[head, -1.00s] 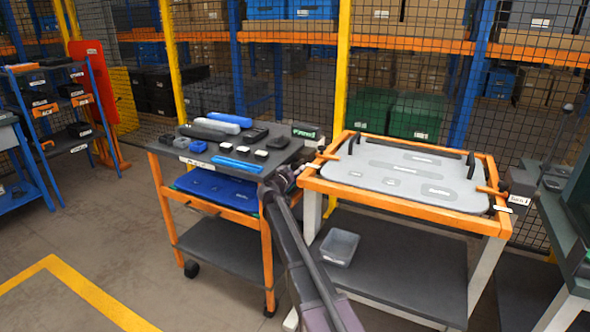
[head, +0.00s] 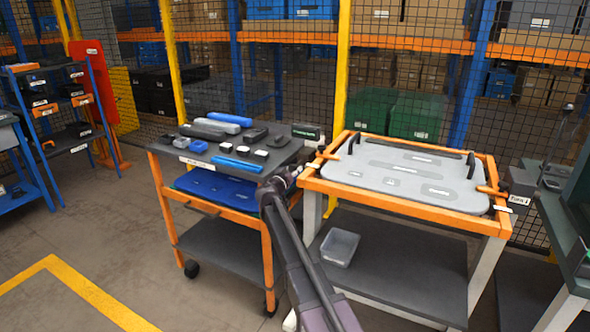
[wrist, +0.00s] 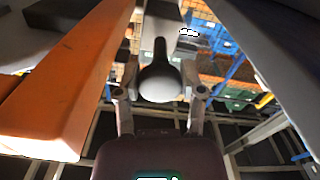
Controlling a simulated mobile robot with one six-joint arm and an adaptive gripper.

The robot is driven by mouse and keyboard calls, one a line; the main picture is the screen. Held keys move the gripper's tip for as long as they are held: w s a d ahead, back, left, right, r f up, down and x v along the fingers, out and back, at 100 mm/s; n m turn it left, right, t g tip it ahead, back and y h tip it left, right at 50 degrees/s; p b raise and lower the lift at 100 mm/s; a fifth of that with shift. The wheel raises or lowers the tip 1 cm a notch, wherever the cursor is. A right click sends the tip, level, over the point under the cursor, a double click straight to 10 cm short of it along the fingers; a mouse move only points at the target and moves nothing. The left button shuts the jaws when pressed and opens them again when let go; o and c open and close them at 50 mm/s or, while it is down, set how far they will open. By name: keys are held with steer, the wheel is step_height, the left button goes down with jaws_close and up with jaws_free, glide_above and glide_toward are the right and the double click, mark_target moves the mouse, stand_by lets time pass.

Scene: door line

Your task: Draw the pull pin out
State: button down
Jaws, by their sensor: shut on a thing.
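The pull pin shows in the wrist view as a grey rounded knob (wrist: 160,83) with a narrow stem, between my fingers. My gripper (wrist: 160,95) is shut on it; the contact itself is hard to make out. In the head view my gripper (head: 294,172) is at the left front corner of the orange-framed table (head: 400,210). There the gripper hides the pin, and the pin's far end is not visible. A grey panel (head: 405,198) lies on the table top, with an orange clamp-like handle at its left and right edges.
A trolley (head: 262,218) with tools and a blue lower tray stands close to the left of my arm. A clear bin (head: 340,247) sits on the table's lower shelf. A green bench (head: 560,240) stands at right. Floor is open at front left.

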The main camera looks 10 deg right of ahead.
steer(key=shift+v, duration=0.8)
steer(key=shift+a, duration=0.1)
steer(key=shift+c, duration=2.3)
jaws_free()
steer(key=v, duration=1.2)
